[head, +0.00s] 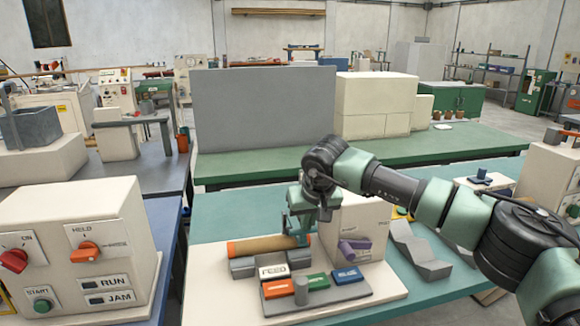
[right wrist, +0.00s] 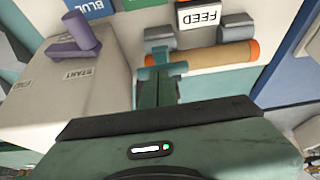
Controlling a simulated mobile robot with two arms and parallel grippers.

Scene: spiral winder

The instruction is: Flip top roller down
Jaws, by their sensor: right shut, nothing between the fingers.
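The spiral winder has a cream base (head: 383,281) and a cream box (head: 352,220) with a purple lever (head: 355,250) on its face. A tan tube with orange ends (head: 262,246) lies behind grey roller blocks (head: 243,267). It also shows in the right wrist view (right wrist: 215,56). I cannot tell which part is the top roller. My right gripper (head: 299,239) is shut and empty, pointing down at the tube's box-side end. In the right wrist view its fingertips (right wrist: 164,71) overlap that end; contact is unclear. My left gripper is not in view.
FEED (head: 272,271), orange, green and blue (head: 347,276) labelled blocks and a grey peg (head: 301,291) sit at the front of the base. A grey angled tray (head: 420,252) is to the right. A control box (head: 75,250) stands at left.

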